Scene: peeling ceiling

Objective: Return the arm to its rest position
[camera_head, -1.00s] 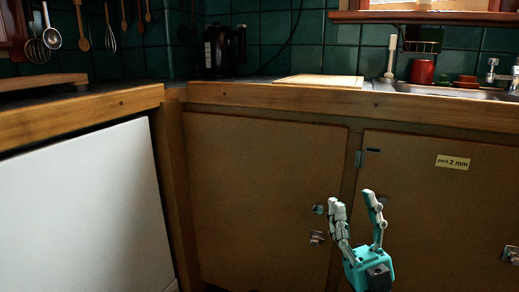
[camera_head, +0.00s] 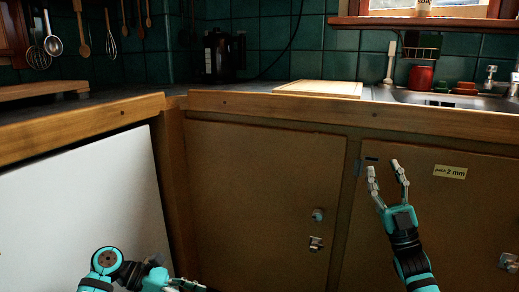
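My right gripper (camera_head: 384,167) is raised in front of the right cabinet door (camera_head: 450,225), with its arm coming up from the lower right. Its two pale fingers stand apart, point upward and hold nothing. My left arm comes in at the bottom left, in front of the white panel. My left gripper (camera_head: 187,285) is at the bottom edge, partly cut off, and its finger gap does not show clearly.
A wooden-edged counter (camera_head: 270,106) runs across above the cabinets. On it are a cutting board (camera_head: 318,88), a dark coffee maker (camera_head: 217,55) and a red mug (camera_head: 420,77) by the sink (camera_head: 445,98). A white panel (camera_head: 80,205) stands at left. Cabinet knobs stick out.

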